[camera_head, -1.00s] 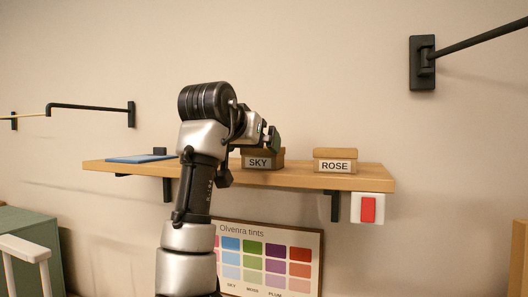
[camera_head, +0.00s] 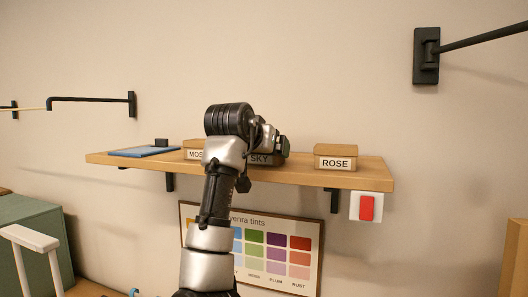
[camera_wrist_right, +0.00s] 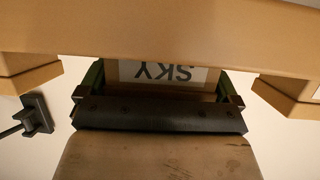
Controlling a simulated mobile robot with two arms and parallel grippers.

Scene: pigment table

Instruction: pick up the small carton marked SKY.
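The small carton marked SKY (camera_head: 261,159) stands on the wall shelf, partly hidden behind my right arm in the head view. My right gripper (camera_head: 277,146) is at this carton. In the right wrist view the SKY carton (camera_wrist_right: 128,73) shows upside down between the two green fingers of my right gripper (camera_wrist_right: 162,85), one on each side. The fingers are spread wide; I cannot tell whether they touch its sides. My left gripper is not in view.
The wooden shelf (camera_head: 365,176) also holds a ROSE carton (camera_head: 335,152) to the right, a partly hidden carton marked MOS (camera_head: 193,146) close on the left, and a blue flat item (camera_head: 143,152). A red switch (camera_head: 366,207) and tint chart (camera_head: 315,260) are below.

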